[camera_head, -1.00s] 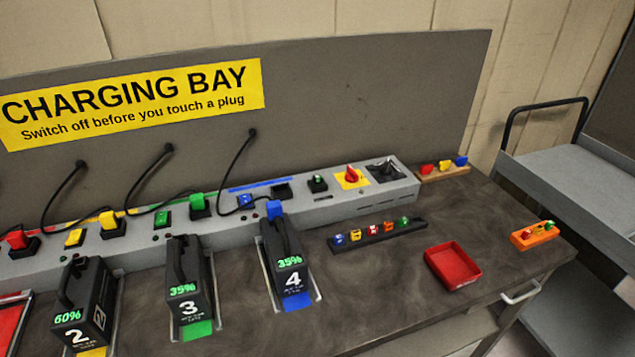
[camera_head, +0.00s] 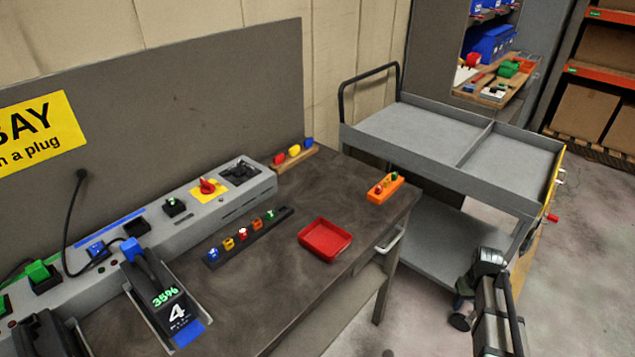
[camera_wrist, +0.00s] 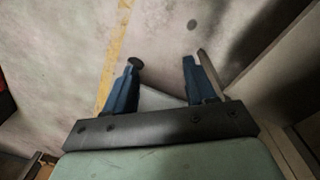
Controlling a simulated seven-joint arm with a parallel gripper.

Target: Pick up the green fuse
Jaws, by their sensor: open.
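The green fuse (camera_head: 270,215) sits upright at the right end of a dark fuse rack (camera_head: 286,212) on the bench, in the head view. Blue, yellow, white-and-red and orange-red fuses stand left of it in the same rack. My gripper (camera_wrist: 162,68) shows in the wrist view with its two blue fingers apart and nothing between them. The wrist view shows floor with a yellow line beyond the fingers, and no fuse. In the head view only part of my arm shows at the lower right, well away from the rack, and the fingers cannot be made out.
A red tray (camera_head: 325,257) lies right of the rack. An orange block (camera_head: 398,186) with small red and green pieces is near the bench's right edge. Charger 4 (camera_head: 170,300) stands to the left. A grey cart (camera_head: 405,133) stands beyond the bench's right end.

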